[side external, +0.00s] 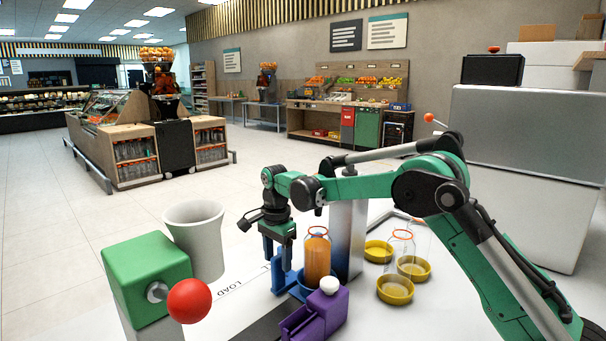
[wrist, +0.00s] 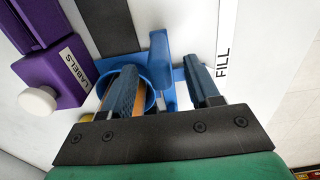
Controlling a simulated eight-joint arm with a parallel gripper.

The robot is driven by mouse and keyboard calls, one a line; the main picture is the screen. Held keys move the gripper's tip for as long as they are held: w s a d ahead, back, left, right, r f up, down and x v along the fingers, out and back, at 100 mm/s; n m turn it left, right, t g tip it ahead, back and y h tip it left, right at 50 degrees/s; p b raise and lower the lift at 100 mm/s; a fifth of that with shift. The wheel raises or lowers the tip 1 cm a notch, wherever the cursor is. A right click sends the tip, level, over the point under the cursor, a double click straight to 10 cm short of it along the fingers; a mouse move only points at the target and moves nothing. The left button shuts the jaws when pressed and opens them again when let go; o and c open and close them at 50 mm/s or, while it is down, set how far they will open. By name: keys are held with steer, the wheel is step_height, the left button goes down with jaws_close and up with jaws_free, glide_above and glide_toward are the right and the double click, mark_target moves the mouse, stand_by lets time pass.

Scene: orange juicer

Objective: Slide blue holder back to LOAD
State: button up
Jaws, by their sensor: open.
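The blue holder (side external: 281,282) is on the white worktop, beside the FILL marking (wrist: 222,45) in the wrist view. Its round cup (wrist: 150,97) holds an upright clear bottle (side external: 317,258) of orange juice with an orange rim. My gripper (side external: 279,262) is open and low at the holder, just left of the bottle in the side view. In the wrist view its fingers (wrist: 160,66) are apart, with the holder's upright blue tab (wrist: 159,50) between them; I cannot tell whether they touch it. The LOAD marking (side external: 230,288) lies on the worktop to the left.
A purple labels unit (side external: 322,312) with a white knob stands close to the holder. A green box (side external: 146,269) with a red ball knob (side external: 189,300) and a pale cup (side external: 196,240) are at left. Yellow dishes (side external: 395,290) are at right. A grey post (side external: 347,240) stands behind the bottle.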

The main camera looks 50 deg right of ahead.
steer(key=shift+f, duration=1.55)
jaws_close()
